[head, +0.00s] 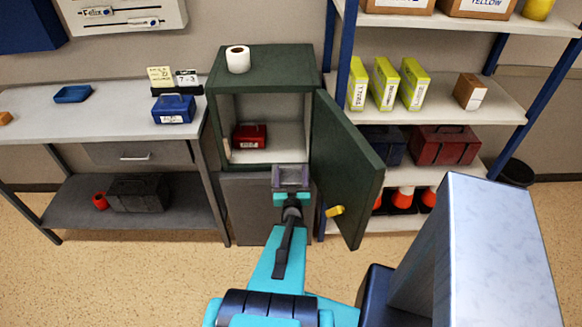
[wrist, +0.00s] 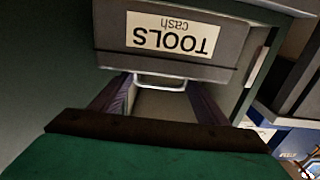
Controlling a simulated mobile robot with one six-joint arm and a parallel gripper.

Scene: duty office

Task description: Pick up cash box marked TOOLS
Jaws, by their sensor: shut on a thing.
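The cash box marked TOOLS (wrist: 118,58) fills the upper part of the wrist view. Its front is grey, with a pale label that reads TOOLS and cash upside down. A light metal handle (wrist: 160,82) lies between the fingers of my gripper (wrist: 158,92), which is shut on it. In the head view my gripper (head: 291,172) is in front of the open green cabinet (head: 266,68). I cannot make out the held box separately there.
The cabinet door (head: 345,170) stands open close to my arm's right. A red box (head: 249,136) sits inside, its label too small to read. A blue box (head: 174,109) is on the left table (head: 60,100). Shelves (head: 460,85) stand to the right.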

